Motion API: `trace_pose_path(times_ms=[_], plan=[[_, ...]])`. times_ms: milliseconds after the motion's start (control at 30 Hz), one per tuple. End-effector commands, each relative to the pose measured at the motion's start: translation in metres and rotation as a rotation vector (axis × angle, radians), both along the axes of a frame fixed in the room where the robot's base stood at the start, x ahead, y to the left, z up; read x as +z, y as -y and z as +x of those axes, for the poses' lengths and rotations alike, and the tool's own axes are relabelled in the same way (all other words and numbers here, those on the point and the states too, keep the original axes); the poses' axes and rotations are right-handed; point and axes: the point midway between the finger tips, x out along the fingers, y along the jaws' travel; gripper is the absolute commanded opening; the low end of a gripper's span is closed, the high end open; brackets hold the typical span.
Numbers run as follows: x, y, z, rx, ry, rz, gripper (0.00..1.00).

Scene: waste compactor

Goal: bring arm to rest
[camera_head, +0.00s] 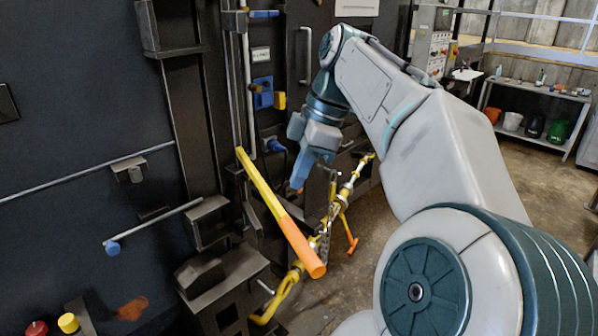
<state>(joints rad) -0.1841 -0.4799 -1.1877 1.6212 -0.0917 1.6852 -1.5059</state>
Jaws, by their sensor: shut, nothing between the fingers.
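My arm (440,150) reaches up from the lower right, bends at the top and hangs down in front of the dark compactor wall. My gripper (298,184) points down near the middle of the picture, shut and with nothing in it. It is just right of a yellow lever with an orange end (285,225). I cannot tell how far apart they are in depth.
Yellow bars with a chain (328,225) are below and right of my gripper. A rail with a blue end (112,248) juts out at left. Red and yellow buttons (68,323) sit at lower left. A shelf (540,92) and open floor (540,185) lie at right.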

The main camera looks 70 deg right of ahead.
Motion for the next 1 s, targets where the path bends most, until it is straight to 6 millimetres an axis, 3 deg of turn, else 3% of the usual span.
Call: trace_pose_path(times_ms=[367,467,533,667,800,1000], plan=[[-0.001,-0.001,0.002,0.0,0.0,0.001,0.0],[-0.006,-0.009,0.015,-0.01,-0.001,0.001,0.0],[-0.013,-0.022,0.033,-0.026,-0.003,0.002,0.0],[-0.034,-0.064,0.079,-0.086,-0.008,0.003,0.0],[-0.061,-0.123,0.123,-0.167,-0.012,0.005,0.0],[-0.112,-0.214,0.159,-0.294,-0.02,0.001,0.0]])
